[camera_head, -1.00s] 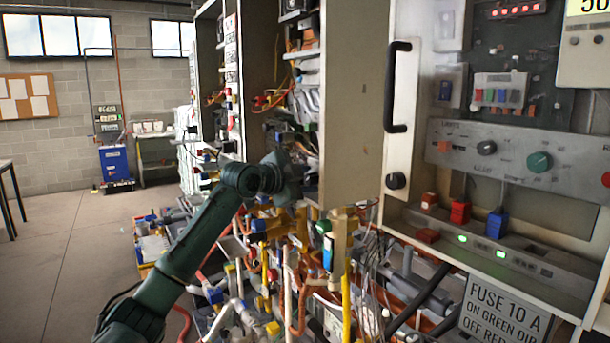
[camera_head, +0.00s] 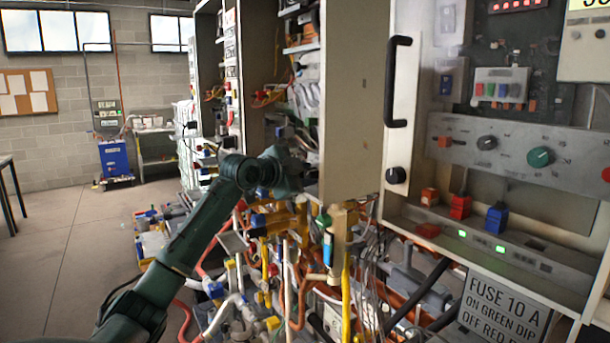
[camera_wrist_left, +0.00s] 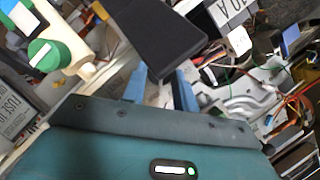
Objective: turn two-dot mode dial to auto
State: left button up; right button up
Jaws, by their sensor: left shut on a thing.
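My left gripper (camera_head: 290,168) reaches into the open cabinet left of the grey side panel; its fingertips are hard to make out there. In the left wrist view its blue fingers (camera_wrist_left: 162,88) point up at the end of a dark block-like thing (camera_wrist_left: 155,35). They appear shut on it, though the contact is partly unclear. A green dial with a white mark (camera_wrist_left: 43,55) is at the left of that view, apart from the fingers. In the head view a black dial (camera_head: 487,143) and a green dial (camera_head: 540,157) sit on the right cabinet's panel. I cannot make out dots on any dial.
The side panel (camera_head: 350,100) stands right beside my gripper. A black handle (camera_head: 392,82) projects from the right cabinet. Cables and pipes (camera_head: 290,270) crowd the space below. A fuse sign (camera_head: 503,308) hangs at lower right. The floor (camera_head: 60,250) at left is clear.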

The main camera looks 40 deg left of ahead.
pick_arm(q)
jog(key=n, duration=0.1)
jog(key=n+g+h, duration=0.1)
jog(key=shift+a+r+n+h, duration=0.1)
jog(key=shift+r+n+h, duration=0.05)
jog(key=shift+n+h, duration=0.15)
jog(key=n+h, duration=0.1)
jog(key=n, duration=0.1)
jog(key=shift+a+n+g+h, duration=0.2)
jog(key=shift+n+g+h, duration=0.2)
dwell(0.3)
jog(key=o, duration=0.7)
